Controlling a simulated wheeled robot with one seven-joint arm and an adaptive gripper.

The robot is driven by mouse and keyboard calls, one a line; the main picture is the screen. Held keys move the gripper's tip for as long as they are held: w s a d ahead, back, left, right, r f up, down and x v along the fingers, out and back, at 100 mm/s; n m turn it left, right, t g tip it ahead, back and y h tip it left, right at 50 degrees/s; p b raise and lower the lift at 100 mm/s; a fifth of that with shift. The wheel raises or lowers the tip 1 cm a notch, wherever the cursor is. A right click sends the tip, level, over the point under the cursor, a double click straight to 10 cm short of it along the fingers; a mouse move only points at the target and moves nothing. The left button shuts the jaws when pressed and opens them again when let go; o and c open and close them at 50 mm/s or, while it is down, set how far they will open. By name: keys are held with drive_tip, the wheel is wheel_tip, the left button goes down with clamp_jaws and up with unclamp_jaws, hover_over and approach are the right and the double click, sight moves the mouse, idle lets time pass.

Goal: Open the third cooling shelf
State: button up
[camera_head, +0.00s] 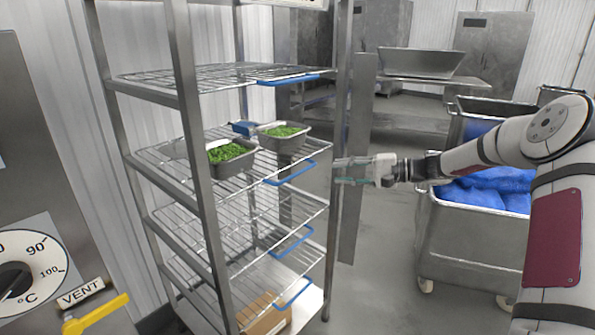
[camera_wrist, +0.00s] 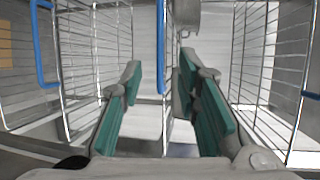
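The wire rack (camera_head: 187,120) stands left of centre in the head view, with several wire shelves that have blue handles. Counting from the top, the third shelf (camera_head: 240,235) is empty and sits in the rack, with its blue handle (camera_head: 292,242) at the front. My gripper (camera_head: 338,170) is right of the rack front, its fingers pointing left. In the wrist view my gripper (camera_wrist: 160,70) is open, with teal pads apart. A blue handle (camera_wrist: 161,48) shows between the fingers; I cannot tell its depth or contact. Which shelf it belongs to is unclear.
Two metal pans of green food, one at the front (camera_head: 232,160) and one behind (camera_head: 283,137), stand on the second shelf. A cardboard box (camera_head: 263,318) is at the rack bottom. A metal cart (camera_head: 465,240) with blue bags stands right. A dial panel (camera_head: 30,240) is at left.

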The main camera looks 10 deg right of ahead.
sight(299, 173)
drive_tip(key=x, duration=1.3)
drive_tip(key=shift+a, duration=0.1)
clamp_jaws()
